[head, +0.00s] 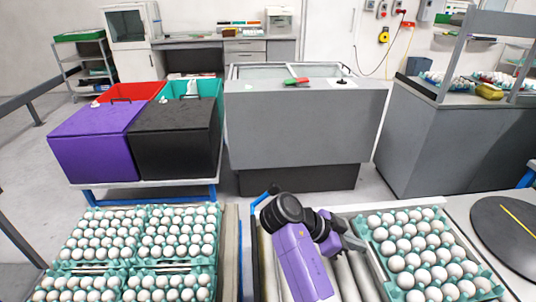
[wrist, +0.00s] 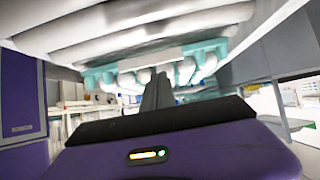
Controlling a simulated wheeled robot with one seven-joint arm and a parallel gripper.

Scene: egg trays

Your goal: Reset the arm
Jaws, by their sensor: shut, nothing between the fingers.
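My purple arm reaches over the roller conveyor (head: 345,278) in the head view. My gripper (head: 357,243) points right, toward the teal egg tray (head: 372,252) filled with white eggs. In the wrist view my gripper (wrist: 158,82) shows as dark fingers together, with nothing between them. The wrist view looks turned over, with the white rollers (wrist: 110,42) at the top. The edge of a teal tray (wrist: 218,48) with eggs shows beyond the fingertips. I cannot tell how far the fingertips are from the tray.
Several teal trays of eggs (head: 137,262) stand at the left. A purple box (head: 92,140) and a black box (head: 170,142) sit on a cart behind them. A grey machine (head: 305,125) stands behind the conveyor. A dark round disc (head: 500,245) lies at the right.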

